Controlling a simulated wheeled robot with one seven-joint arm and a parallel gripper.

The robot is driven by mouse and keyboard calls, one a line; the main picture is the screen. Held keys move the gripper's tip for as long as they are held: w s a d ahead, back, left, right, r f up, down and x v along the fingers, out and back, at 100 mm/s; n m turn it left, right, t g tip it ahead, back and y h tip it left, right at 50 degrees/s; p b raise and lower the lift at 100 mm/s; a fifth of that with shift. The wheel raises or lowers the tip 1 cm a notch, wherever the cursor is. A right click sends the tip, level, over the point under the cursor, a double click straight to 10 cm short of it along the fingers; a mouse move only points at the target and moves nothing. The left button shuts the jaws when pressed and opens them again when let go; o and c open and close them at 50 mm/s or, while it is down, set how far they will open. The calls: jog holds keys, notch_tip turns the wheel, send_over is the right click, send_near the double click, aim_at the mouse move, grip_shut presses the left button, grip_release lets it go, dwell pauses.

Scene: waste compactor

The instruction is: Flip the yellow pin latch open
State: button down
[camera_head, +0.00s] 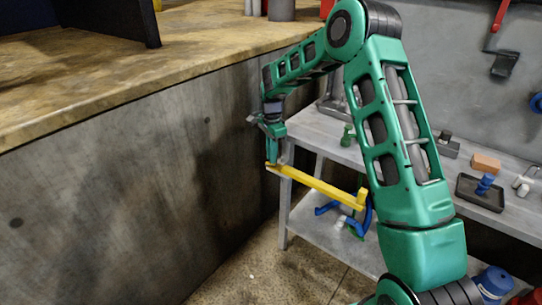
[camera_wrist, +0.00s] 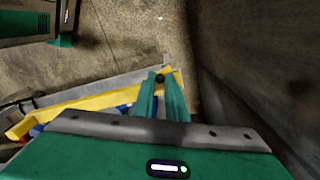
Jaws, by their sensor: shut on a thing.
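The yellow pin latch (camera_head: 318,184) is a long yellow bar. In the head view it slants from my gripper at its left end down to an upturned right end near my arm. In the wrist view the yellow bar (camera_wrist: 70,105) runs from the fingers to the left edge. My gripper (camera_head: 273,158) points down and is shut on the bar's left end. In the wrist view the green fingers (camera_wrist: 161,80) meet at that end. What the bar is fixed to is hidden.
A grey wall (camera_head: 120,180) with a wooden top (camera_head: 90,75) stands close at left. A grey shelf unit (camera_head: 335,145) stands behind the bar, with blue items (camera_head: 328,208) on its lower shelf. A brick (camera_head: 486,164) and a dark tray (camera_head: 478,196) lie at right. Bare floor (camera_head: 250,272) shows below.

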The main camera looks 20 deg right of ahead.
jog(key=shift+w+a+r, duration=0.1)
jog(key=shift+w+a, duration=0.05)
jog(key=shift+a, duration=0.05)
jog(key=c, duration=1.8)
grip_release()
jog(key=shift+d, duration=0.1)
notch_tip(320, 180, up, 11)
jog(key=shift+f, duration=0.2)
jog(key=shift+d, duration=0.1)
